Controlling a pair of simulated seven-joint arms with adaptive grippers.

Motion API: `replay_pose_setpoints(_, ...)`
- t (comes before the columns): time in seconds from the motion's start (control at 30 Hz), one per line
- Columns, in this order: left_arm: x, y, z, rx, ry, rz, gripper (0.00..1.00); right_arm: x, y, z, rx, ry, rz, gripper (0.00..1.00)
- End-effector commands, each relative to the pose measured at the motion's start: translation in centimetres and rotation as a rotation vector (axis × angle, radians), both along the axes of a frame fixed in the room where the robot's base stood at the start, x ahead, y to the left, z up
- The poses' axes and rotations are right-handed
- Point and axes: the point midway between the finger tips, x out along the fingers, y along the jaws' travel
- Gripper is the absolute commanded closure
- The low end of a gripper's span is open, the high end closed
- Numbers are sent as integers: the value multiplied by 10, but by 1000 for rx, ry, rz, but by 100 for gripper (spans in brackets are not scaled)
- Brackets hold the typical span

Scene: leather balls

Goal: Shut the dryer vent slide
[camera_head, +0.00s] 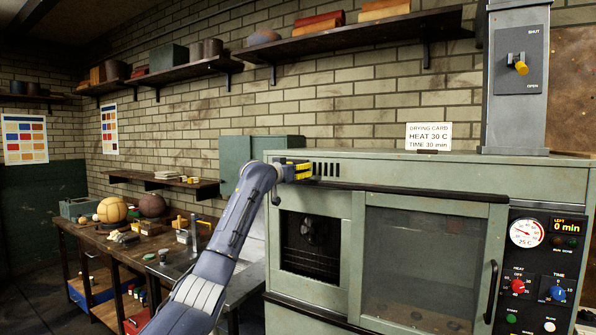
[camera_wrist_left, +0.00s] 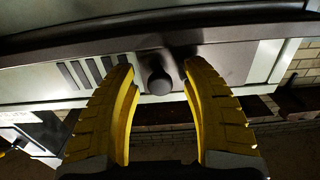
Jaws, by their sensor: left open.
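The dryer is a pale green cabinet (camera_head: 440,172) with a row of dark vent slots (camera_head: 326,169) high on its front left. My left gripper (camera_head: 299,170) is at the left end of these slots. In the left wrist view, a dark round knob (camera_wrist_left: 158,80) stands out from the pale panel between the two open yellow fingers (camera_wrist_left: 160,98). The fingers appear apart from the knob on both sides. Dark slots (camera_wrist_left: 88,72) show left of it. The knob is hidden in the head view. My right gripper is not in view.
A grey duct (camera_head: 515,120) on top carries a yellow-tipped lever (camera_head: 520,67) between SHUT and OPEN marks. A drying card (camera_head: 428,136) stands on the cabinet. A dark rail (camera_head: 430,193) runs below the slots. A workbench with balls (camera_head: 112,210) is at left.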

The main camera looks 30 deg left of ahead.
Motion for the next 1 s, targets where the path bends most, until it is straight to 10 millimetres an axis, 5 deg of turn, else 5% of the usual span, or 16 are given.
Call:
replay_pose_setpoints(0.47,0,0,0,0,0,0,100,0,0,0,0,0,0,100)
replay_pose_setpoints(0.83,0,-1,-1,0,1,0,100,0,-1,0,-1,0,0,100)
replay_pose_setpoints(1.0,2,-31,-1,5,1,-6,100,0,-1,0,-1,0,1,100)
